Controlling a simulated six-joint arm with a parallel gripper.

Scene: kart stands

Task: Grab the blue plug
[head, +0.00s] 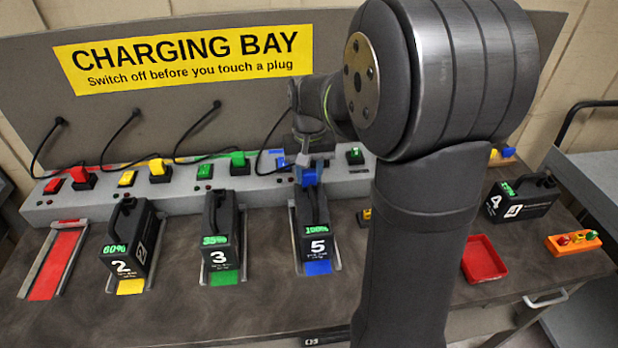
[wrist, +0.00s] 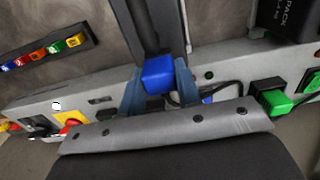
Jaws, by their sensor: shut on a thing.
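The blue plug (head: 309,177) is between the fingers of my gripper (head: 308,162), just in front of the grey socket strip and at the back end of battery 5 (head: 313,232). My gripper is shut on it. In the wrist view the blue plug (wrist: 158,76) sits between the two blue-grey fingertips, with a dark battery behind it. I cannot tell whether the plug touches the battery. A blue switch (head: 278,158) is on the strip just left of my gripper; its setting is unclear. Part of the plug's cable is hidden.
Red (head: 84,178), yellow (head: 159,170) and green (head: 238,163) plugs sit along the strip at left. Batteries 2 (head: 132,245) and 3 (head: 222,240) stand in their bays; the red bay (head: 52,265) is empty. Battery 4 (head: 520,198) and a red tray (head: 484,259) are at right.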

